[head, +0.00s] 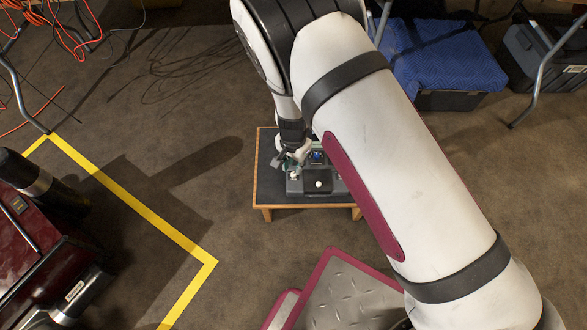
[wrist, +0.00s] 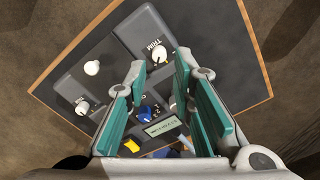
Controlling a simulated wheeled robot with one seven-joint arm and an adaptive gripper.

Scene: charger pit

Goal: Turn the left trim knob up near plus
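The left trim knob (wrist: 156,53) is a white knob on a grey block marked TRIM, at the top of the wrist view. Its pointer and plus mark are too small to read. My gripper (wrist: 160,70) has teal pads and is open. Its fingertips are apart, with the knob between and just beyond them; I cannot tell whether they touch it. In the head view my gripper (head: 289,160) is over the left end of the control box (head: 296,187) and hides that knob. A second trim knob (wrist: 82,107) is at the lower left of the wrist view.
A white button (wrist: 92,68), a blue knob (wrist: 144,114), a small display (wrist: 163,126) and a yellow part (wrist: 131,146) share the panel. The box stands on a small table (head: 266,196) with a wooden edge. A ramped plate (head: 345,295) lies in front.

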